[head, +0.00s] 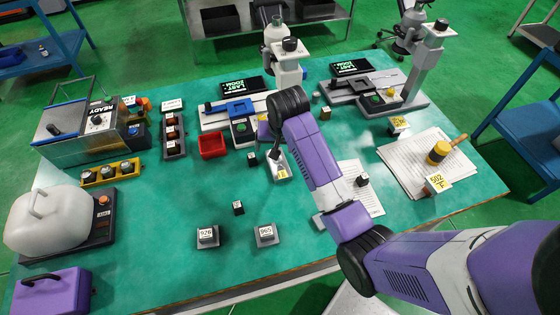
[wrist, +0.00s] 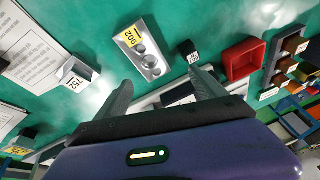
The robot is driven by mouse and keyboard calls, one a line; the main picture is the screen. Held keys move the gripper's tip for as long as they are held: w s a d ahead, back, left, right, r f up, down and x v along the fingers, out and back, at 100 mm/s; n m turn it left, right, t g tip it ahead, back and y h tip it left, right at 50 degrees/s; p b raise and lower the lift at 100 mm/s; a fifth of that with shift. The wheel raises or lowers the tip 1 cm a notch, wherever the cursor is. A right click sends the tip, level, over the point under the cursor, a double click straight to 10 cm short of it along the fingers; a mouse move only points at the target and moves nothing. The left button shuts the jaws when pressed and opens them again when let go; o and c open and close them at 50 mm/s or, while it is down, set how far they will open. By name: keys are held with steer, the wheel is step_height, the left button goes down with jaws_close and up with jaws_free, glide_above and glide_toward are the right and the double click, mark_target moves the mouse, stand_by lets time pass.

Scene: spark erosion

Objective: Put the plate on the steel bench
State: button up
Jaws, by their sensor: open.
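The likely plate (wrist: 149,58) is a small grey block with round holes and a yellow 902 label. It lies on the green table, just beyond my fingertips in the wrist view. In the head view the plate (head: 279,164) is partly hidden by my wrist. My gripper (wrist: 160,90) is open, with nothing between its fingers, and the plate shows past the gap. In the head view my gripper (head: 275,149) points down above the table and is mostly hidden. A grey metal bench (head: 192,22) with black bins stands at the back, apart from the green table; it looks like the steel bench.
A red bin (head: 212,145) and a small black block (head: 252,159) are near the plate. Two microscope-like stands (head: 290,70) (head: 420,65) stand behind. Blocks labelled 926 (head: 207,237) and 965 (head: 266,235) are in front. Blue carts (head: 520,125) flank the table; green floor separates the benches.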

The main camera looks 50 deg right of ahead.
mark_target(278, 164)
steer(key=shift+s+f+n+g, duration=0.3)
steer(key=shift+s+n+g, duration=0.1)
steer(key=shift+s+n, duration=0.3)
steer(key=shift+s+a+f+n, duration=0.1)
steer(key=shift+s+n, duration=0.15)
steer(key=shift+n, duration=0.45)
steer(key=shift+s+p+x, duration=0.15)
steer(key=shift+p+x, duration=0.15)
steer(key=shift+x, duration=1.65)
steer(key=shift+s+p+x, duration=0.2)
steer(key=shift+p+x, duration=0.1)
steer(key=shift+x, duration=1.65)
jaws_close()
